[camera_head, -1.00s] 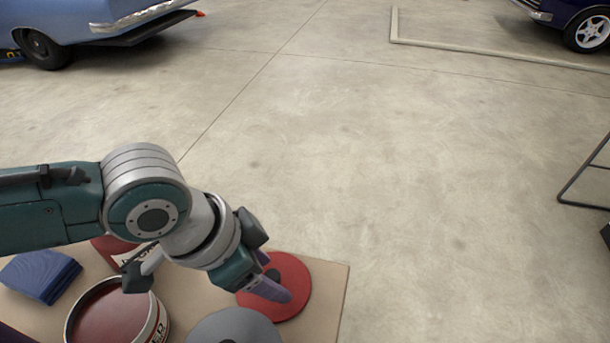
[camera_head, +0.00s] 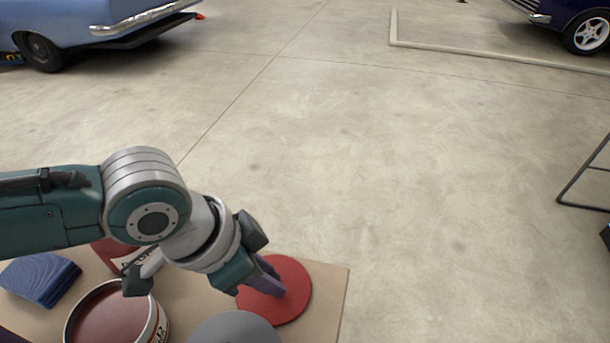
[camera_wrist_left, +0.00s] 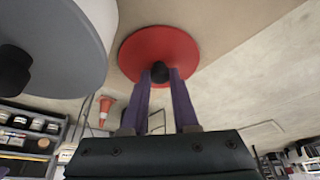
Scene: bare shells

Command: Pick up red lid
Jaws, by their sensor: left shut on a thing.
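The red lid (camera_head: 285,292) is a flat round disc at the right end of the tan table top. It also shows in the left wrist view (camera_wrist_left: 160,45), with a dark round knob (camera_wrist_left: 160,72) at its middle. My left gripper (camera_head: 271,281) reaches down over the lid from the left. In the left wrist view its two purple fingers (camera_wrist_left: 161,80) stand on either side of the knob, closed on it. In the head view the fingers hide the knob. The lid looks flat at the table; I cannot tell any gap. My right gripper is not in view.
An open can of red paint (camera_head: 108,316), another red can (camera_head: 112,252) and a folded blue cloth (camera_head: 40,278) are further left. The table (camera_head: 332,287) ends right of the red lid.

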